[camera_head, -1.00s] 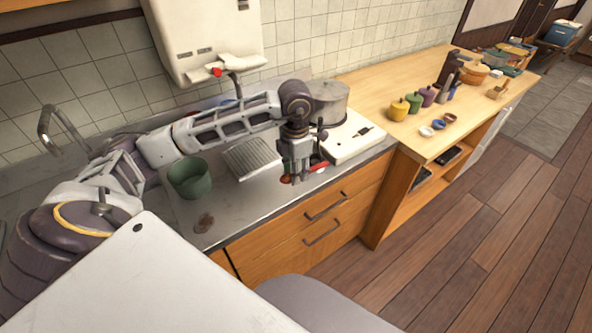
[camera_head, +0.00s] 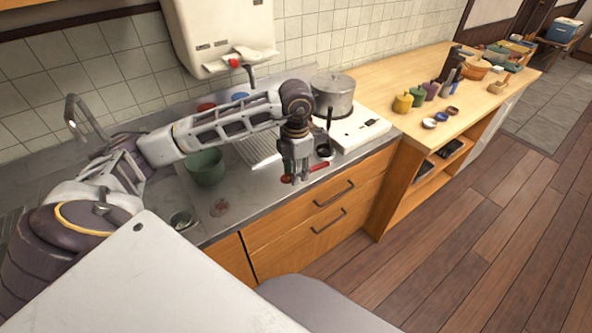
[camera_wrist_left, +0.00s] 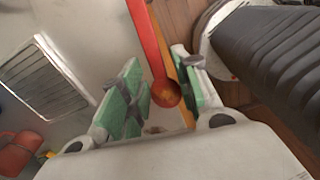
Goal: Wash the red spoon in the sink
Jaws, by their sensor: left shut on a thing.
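My left gripper (camera_head: 294,176) is over the front edge of the counter, with its fingers pointing down. It is shut on the red spoon (camera_head: 318,167), whose handle sticks out to the right of the fingers. In the left wrist view the spoon (camera_wrist_left: 149,40) shows between the green finger pads (camera_wrist_left: 160,92), with its round bowl end close to the palm. The sink is at the left of the counter, partly hidden by my left arm. My right gripper is not in view.
A green pot (camera_head: 206,168) stands between the sink and the gripper. A ribbed drying rack (camera_head: 254,148) lies behind the gripper. A white stove (camera_head: 365,128) with a lidded steel pot (camera_head: 334,95) is to the right. A white water heater (camera_head: 222,35) hangs above.

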